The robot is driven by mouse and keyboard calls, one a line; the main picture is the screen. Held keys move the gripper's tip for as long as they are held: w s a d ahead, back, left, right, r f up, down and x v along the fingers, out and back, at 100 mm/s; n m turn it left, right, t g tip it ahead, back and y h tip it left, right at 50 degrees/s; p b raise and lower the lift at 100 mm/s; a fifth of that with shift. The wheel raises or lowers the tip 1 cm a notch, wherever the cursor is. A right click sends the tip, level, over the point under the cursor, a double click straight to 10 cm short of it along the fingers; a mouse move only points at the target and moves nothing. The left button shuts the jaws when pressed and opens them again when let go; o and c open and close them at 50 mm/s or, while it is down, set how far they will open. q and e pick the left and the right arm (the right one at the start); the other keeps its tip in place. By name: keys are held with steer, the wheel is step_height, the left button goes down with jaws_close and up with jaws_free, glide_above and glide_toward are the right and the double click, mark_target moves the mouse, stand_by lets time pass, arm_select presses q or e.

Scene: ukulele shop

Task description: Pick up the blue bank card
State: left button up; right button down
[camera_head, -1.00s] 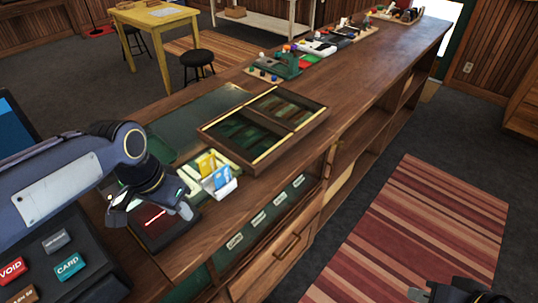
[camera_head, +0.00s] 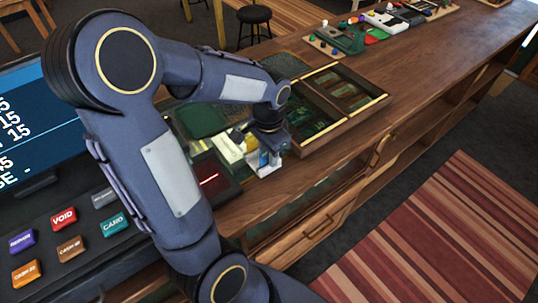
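The blue bank card (camera_head: 263,159) shows as a small blue patch in the white front slot of a card holder (camera_head: 268,170), on the wooden counter. My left gripper (camera_head: 264,154) points down right over it, its fingers at the card. The gripper covers most of the card, and I cannot tell whether the fingers touch it or how far apart they are. A yellow card (camera_head: 251,144) is partly hidden behind the gripper. My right gripper is not in view.
A dark card reader with a red line (camera_head: 209,180) lies just left of the holder. A divided wooden tray (camera_head: 335,105) stands close behind on the right. A register with coloured keys (camera_head: 64,219) and a blue screen (camera_head: 35,125) are at left. The counter's front right is clear.

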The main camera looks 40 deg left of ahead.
arm_select(q)
steer(key=shift+f, duration=0.35)
steer(key=shift+c, duration=0.4)
jaws_close()
steer(key=shift+r, duration=0.1)
